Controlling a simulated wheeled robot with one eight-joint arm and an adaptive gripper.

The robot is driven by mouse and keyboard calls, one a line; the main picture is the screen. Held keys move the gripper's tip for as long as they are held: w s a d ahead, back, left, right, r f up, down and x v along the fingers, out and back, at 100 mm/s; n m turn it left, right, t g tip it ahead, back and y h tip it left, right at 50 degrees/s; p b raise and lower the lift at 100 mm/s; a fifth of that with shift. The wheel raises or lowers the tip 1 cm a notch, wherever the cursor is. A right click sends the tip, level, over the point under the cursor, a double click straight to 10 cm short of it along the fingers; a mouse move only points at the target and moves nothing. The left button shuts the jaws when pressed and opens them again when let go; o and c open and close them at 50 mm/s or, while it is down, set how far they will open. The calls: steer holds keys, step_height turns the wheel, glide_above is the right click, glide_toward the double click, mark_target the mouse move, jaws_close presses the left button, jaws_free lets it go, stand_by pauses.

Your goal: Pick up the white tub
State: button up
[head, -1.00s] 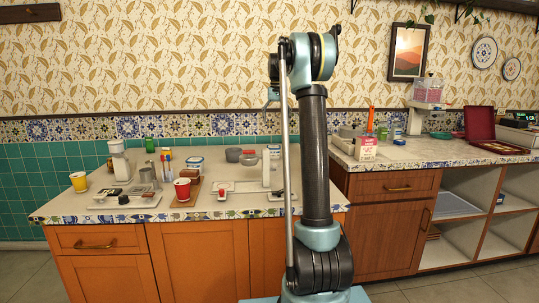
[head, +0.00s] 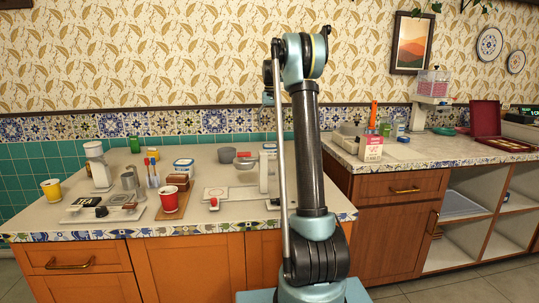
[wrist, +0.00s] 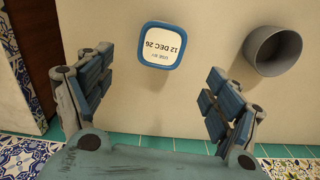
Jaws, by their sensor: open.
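In the wrist view a white tub (wrist: 164,45) with a blue-rimmed lid marked "USE BY 12 DEC 26" stands on the counter, seen from above. My gripper (wrist: 158,105) is open, with its fingers spread on either side of the picture; the tub lies between their lines, past the tips and apart from them. In the head view a white and blue tub (head: 270,148) shows at the back of the counter, partly hidden by my arm. My gripper's fingers are not clear in the head view.
A grey bowl (wrist: 273,51) stands beside the tub in the wrist view. The tiled wall (head: 60,160) is close behind. A second counter (head: 430,150) stands at right.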

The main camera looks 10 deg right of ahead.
glide_above(270, 145)
steer(key=f, duration=0.7)
steer(key=shift+s, duration=0.3)
steer(key=shift+w+f, duration=0.15)
steer(key=shift+f, duration=2.55)
steer(key=c, duration=1.2)
